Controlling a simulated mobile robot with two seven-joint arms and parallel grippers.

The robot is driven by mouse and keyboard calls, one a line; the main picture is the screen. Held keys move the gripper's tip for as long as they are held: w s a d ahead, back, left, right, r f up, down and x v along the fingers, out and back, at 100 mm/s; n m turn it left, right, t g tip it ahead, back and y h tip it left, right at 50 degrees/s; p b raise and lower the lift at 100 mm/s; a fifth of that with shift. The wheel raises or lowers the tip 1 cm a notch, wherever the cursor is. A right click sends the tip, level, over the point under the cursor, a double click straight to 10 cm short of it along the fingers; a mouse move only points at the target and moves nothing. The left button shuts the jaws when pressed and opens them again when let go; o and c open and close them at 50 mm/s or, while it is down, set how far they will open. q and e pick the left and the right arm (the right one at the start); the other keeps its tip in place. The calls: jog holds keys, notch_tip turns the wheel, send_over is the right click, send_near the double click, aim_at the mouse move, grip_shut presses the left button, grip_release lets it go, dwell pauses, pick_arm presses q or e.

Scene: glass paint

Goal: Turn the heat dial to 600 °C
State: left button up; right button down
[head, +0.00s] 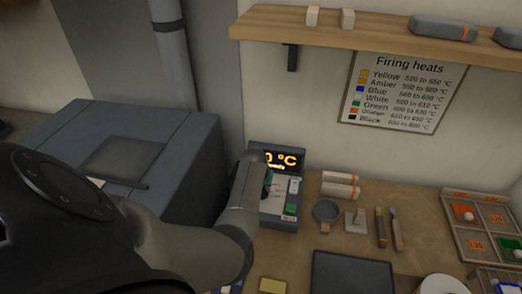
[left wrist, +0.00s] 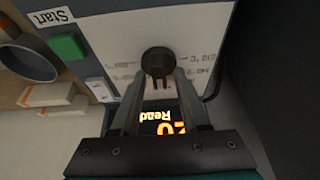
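The heat dial is a round black knob (left wrist: 159,61) on the pale panel of the control box, in the upper middle of the left wrist view, which is upside down. My left gripper (left wrist: 160,78) has its two fingers set apart, with the tips at either side of the knob; whether they press on it is unclear. In the head view my left arm covers the dial and fingers. In the left wrist view the display (left wrist: 172,128) reads "Read…" and some digits, partly covered by the fingers.
A green start button (left wrist: 68,46) sits on the panel. A large blue-grey kiln (head: 185,135) stands left of the control box (head: 278,222). A chart of firing heats (head: 405,90) hangs above.

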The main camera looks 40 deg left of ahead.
pick_arm(q)
jog(key=shift+o, duration=0.4)
jog(key=shift+s+d+r, duration=0.1)
jog(key=shift+r, duration=0.45)
jog(key=v, duration=1.4)
jog(key=shift+s+p, duration=0.2)
jog(key=shift+p, duration=0.15)
